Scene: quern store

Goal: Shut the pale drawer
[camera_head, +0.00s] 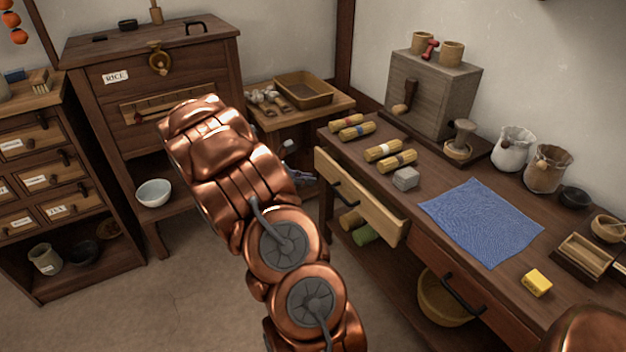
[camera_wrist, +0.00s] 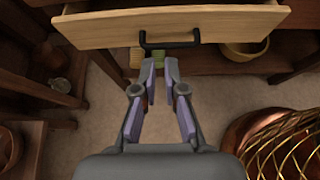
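The pale drawer (camera_head: 372,208) is pulled out from the left front of the dark bench on the right. Its light wooden front carries a black bar handle (camera_head: 343,190). In the wrist view the drawer front (camera_wrist: 105,32) spans the top, with the handle (camera_wrist: 168,44) near its middle. My gripper (camera_wrist: 161,65) is open with a narrow gap between its fingertips. Nothing is between them. The tips point toward the handle and appear just short of it. In the head view my arm hides most of the gripper; a purple finger part shows left of the drawer.
A rice cabinet (camera_head: 190,70) stands at the back left. Floor (camera_head: 190,290) is clear at left.

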